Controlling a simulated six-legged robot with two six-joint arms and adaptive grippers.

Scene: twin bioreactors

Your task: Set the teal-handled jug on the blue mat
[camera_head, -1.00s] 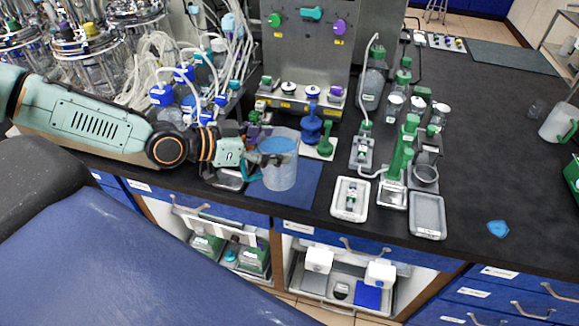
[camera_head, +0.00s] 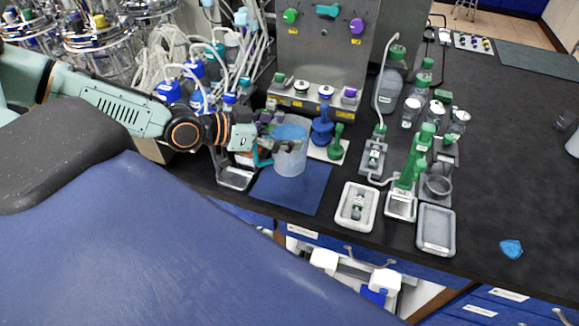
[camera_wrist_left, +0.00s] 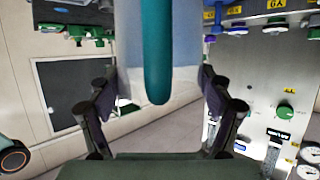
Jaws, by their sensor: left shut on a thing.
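The teal-handled jug (camera_head: 290,158) is a translucent pale-blue vessel with a teal handle on its left side. It is upright over the back part of the blue mat (camera_head: 302,196); I cannot tell whether its base touches the mat. My left gripper (camera_head: 273,147) comes in from the left and is shut on the jug at its handle side. In the left wrist view the teal handle (camera_wrist_left: 157,55) hangs between the two dark fingers, with the pale jug wall behind it. My right gripper is not in view.
A blue stopper-like piece (camera_head: 322,132) and a green one (camera_head: 337,145) stand on a white plate just right of the jug. A small metal tray (camera_head: 236,178) lies left of the mat. The mat's front part is bare.

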